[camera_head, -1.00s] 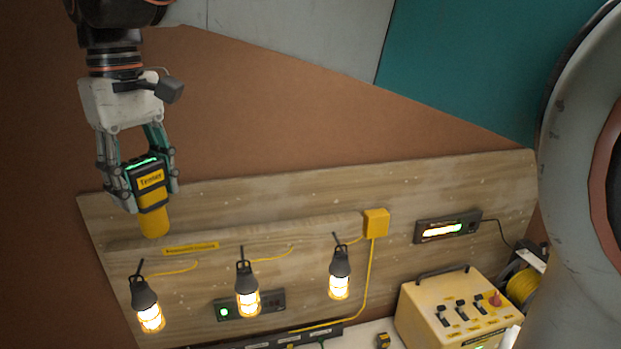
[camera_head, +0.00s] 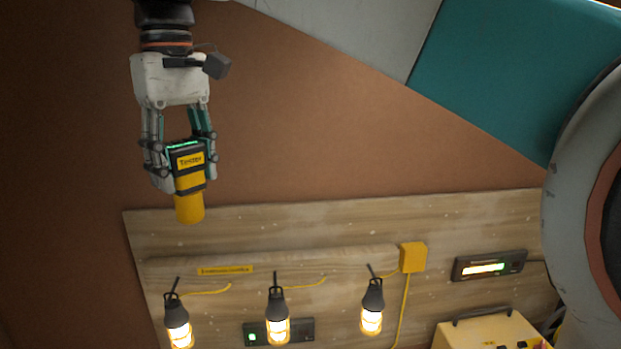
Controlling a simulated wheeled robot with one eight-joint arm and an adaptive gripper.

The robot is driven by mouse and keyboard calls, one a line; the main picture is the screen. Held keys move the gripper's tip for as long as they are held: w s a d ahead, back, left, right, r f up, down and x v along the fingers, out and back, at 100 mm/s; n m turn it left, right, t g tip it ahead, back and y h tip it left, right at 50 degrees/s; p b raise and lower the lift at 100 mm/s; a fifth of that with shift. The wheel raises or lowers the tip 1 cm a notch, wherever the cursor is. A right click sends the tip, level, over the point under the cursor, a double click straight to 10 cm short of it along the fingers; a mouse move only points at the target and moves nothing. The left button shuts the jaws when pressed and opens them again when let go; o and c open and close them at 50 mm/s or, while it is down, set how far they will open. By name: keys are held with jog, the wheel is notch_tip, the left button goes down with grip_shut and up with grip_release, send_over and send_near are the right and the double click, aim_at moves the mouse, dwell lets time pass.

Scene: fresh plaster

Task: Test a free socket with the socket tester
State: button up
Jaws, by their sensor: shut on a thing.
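My gripper (camera_head: 181,178) points down at the upper left and is shut on the socket tester (camera_head: 189,207). The tester is a yellow block with a black head, a "Tester" label and a green lit strip at its top. It hangs upright, overlapping the upper left edge of the wooden board in the picture; its contact with anything is not visible. A dark socket panel (camera_head: 305,329) with a green light sits low on the board, partly behind the middle lamp. Its socket openings are too small to tell apart.
Three lit caged lamps (camera_head: 372,309) hang in a row on the wooden board (camera_head: 480,223). A yellow junction box (camera_head: 412,257) with a cable is at their right. A dark unit with a lit strip (camera_head: 488,266) is further right. A yellow box (camera_head: 487,333) stands at the bottom right.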

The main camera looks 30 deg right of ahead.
jog(key=shift+r, duration=4.65)
